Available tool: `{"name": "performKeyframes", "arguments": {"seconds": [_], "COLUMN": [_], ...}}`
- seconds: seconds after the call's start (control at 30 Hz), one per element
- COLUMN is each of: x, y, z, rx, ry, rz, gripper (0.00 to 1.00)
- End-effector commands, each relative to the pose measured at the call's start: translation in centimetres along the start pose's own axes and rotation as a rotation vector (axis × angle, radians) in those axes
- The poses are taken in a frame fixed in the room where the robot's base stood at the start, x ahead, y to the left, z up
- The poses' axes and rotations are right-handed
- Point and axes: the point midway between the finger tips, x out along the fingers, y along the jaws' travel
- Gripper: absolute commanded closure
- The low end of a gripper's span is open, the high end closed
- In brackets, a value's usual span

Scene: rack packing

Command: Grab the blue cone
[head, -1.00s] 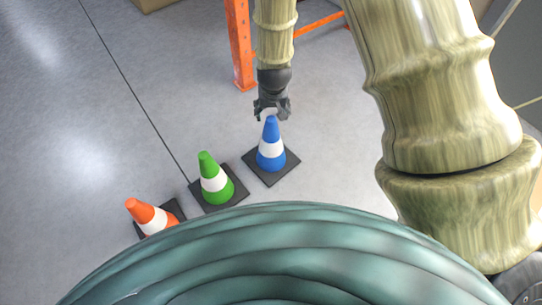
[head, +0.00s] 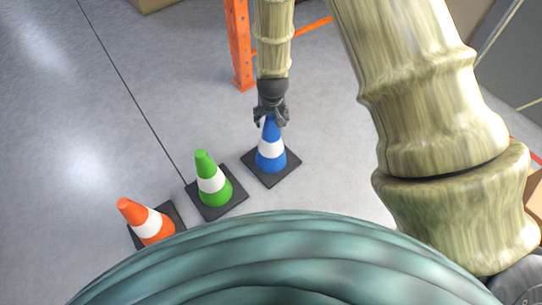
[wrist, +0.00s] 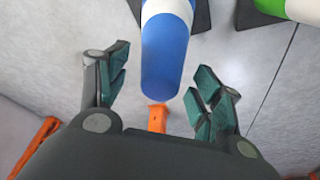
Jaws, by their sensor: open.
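The blue cone (head: 271,157) with a white band stands upright on its dark square base on the floor, at the right end of a row of cones. My gripper (head: 270,119) is directly over it, at its top, in the head view. In the wrist view the blue cone (wrist: 166,60) reaches in between the spread fingers of my gripper (wrist: 160,88). The fingers are open, with a gap on each side of the cone. The tip of the cone is partly hidden by the gripper in the head view.
A green cone (head: 212,180) stands just left of the blue one, and an orange cone (head: 147,223) stands farther left. An orange rack post (head: 239,45) rises behind my gripper. The grey floor (head: 90,120) at the left is clear.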

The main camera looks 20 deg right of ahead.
Motion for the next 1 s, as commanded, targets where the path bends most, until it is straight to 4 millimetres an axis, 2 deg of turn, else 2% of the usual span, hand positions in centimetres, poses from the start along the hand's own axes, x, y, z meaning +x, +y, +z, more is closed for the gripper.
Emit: {"name": "performKeyframes", "arguments": {"seconds": [0.1,0.4,0.47,1.0], "x": [-0.08,-0.08,-0.08,-0.61], "y": [0.00,0.00,0.00,-0.02], "z": [-0.02,-0.01,-0.01,-0.23], "rx": [0.000,0.000,0.000,0.000], "ry": [0.000,0.000,0.000,0.002], "rz": [0.000,0.000,0.000,0.000], "gripper": [0.36,0.91,1.00,1.00]}}
